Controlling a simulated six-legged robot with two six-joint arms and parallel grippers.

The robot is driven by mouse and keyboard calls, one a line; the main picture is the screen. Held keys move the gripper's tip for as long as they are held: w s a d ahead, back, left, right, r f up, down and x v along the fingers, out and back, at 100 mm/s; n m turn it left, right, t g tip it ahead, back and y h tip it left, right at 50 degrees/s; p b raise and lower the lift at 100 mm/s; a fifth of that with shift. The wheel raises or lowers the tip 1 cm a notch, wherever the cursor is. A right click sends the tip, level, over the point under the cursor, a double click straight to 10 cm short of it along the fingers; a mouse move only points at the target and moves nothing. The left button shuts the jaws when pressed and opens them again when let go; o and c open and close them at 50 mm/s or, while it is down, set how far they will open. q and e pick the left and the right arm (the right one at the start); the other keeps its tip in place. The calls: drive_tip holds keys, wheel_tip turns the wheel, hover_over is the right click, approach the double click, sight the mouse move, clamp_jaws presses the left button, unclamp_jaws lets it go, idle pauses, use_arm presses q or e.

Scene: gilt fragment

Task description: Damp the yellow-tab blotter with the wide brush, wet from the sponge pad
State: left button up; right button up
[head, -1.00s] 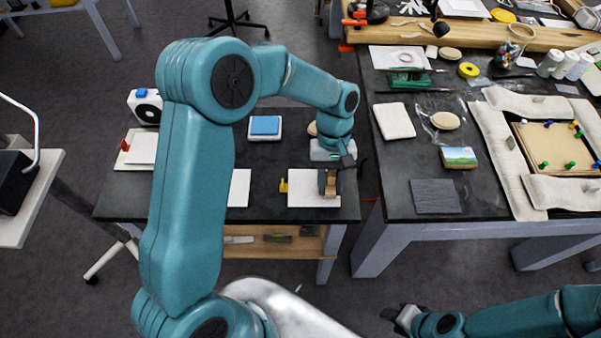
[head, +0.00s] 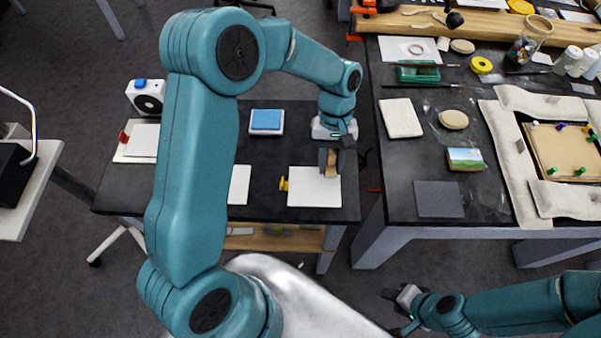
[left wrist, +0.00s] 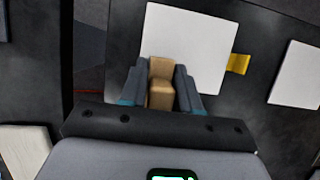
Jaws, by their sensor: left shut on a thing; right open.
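The yellow-tab blotter (head: 314,192) is a white square lying flat near the front right of the dark table, its yellow tab (head: 284,184) on the left side. It also shows in the left wrist view (left wrist: 205,40). My left gripper (head: 331,156) is shut on the wooden wide brush (left wrist: 161,85) at the blotter's back right edge. The brush's bristle end is hidden, so I cannot tell whether it touches the blotter. The blue sponge pad (head: 266,120) sits in a white tray further back. My right gripper (head: 400,310) is open and empty at the lower right.
Another white blotter (head: 239,185) lies to the left, partly behind my left arm. A red-tab white piece (head: 140,142) and a white device with a blue top (head: 147,96) stand at far left. The right-hand bench (head: 400,175) is crowded. A gap separates the two tables.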

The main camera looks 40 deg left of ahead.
sight(332, 155)
use_arm(q)
drive_tip(key=shift+s+d+r+p, duration=0.15)
drive_tip(key=shift+r+p, duration=0.15)
drive_tip(key=shift+r, duration=0.35)
drive_tip(key=shift+p+v, duration=0.65)
drive_tip(key=shift+v, duration=0.1)
wheel_tip(332, 155, up, 3)
drive_tip(key=shift+s+d+f+p, duration=0.15)
drive_tip(key=shift+s+f+p, duration=0.1)
drive_tip(key=shift+p, duration=0.55)
drive_tip(key=shift+w+r+p, duration=0.2)
drive_tip(key=shift+r+p, duration=0.15)
drive_tip(key=shift+r, duration=0.05)
drive_tip(key=shift+s, duration=0.1)
